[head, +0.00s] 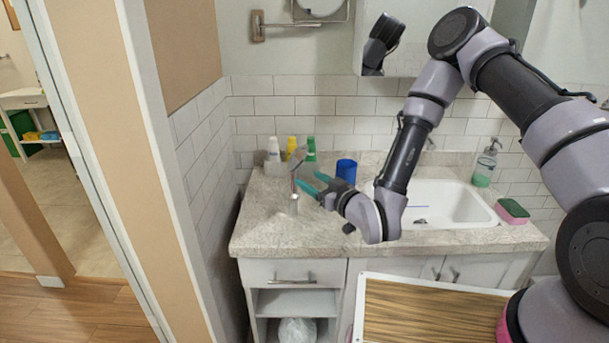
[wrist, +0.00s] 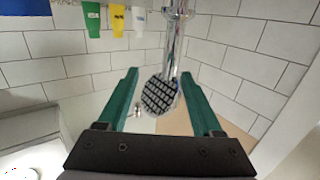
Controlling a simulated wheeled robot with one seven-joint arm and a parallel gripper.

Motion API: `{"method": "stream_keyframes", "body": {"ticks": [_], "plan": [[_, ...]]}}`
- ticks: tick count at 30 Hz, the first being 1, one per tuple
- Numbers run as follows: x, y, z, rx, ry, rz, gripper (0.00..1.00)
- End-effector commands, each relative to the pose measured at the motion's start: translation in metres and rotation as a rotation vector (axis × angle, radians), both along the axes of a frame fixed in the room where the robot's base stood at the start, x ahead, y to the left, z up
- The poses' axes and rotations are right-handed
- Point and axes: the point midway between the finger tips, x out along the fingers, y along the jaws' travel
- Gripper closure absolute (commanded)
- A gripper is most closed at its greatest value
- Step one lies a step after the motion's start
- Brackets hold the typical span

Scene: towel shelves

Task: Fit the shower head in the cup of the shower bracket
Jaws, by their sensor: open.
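The shower head (wrist: 160,95) shows in the wrist view with a dark, dotted spray face and a chrome stem. In the head view it is a slim grey shape (head: 297,162) rising above a small pale stand (head: 293,205) on the counter's left part. My gripper (head: 308,182) has green fingers and is open beside it. In the wrist view the shower head appears between the spread fingers (wrist: 158,74), with no clear contact. A small chrome fitting (wrist: 138,112) shows beyond the left finger. I cannot tell if it is the bracket; no bracket cup is clearly visible.
Several bottles (head: 292,148) stand at the counter's back left, with a blue cup (head: 346,171) to their right. The counter's front left is clear. A wall (head: 200,150) borders its left.

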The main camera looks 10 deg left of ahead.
Motion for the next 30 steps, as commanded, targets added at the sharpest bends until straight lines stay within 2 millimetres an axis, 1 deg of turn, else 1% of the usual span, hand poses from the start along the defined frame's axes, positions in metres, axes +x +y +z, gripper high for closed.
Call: {"method": "stream_keyframes", "body": {"ticks": [1, 3, 5, 7, 15, 22, 27, 30], "plan": [[-0.009, 0.004, -0.006, 0.013, -0.005, 0.007, 0.33], [-0.017, 0.007, -0.008, 0.029, -0.020, 0.014, 0.33], [-0.021, 0.010, -0.008, 0.038, -0.030, 0.017, 0.33], [-0.020, 0.014, -0.009, 0.043, -0.036, 0.018, 0.33], [0.006, 0.045, -0.008, 0.044, -0.041, 0.018, 0.33], [0.017, 0.059, -0.010, 0.043, -0.039, 0.018, 0.33], [0.034, 0.079, -0.016, 0.044, -0.040, 0.018, 0.33], [0.042, 0.088, -0.016, 0.043, -0.039, 0.018, 0.33]]}}
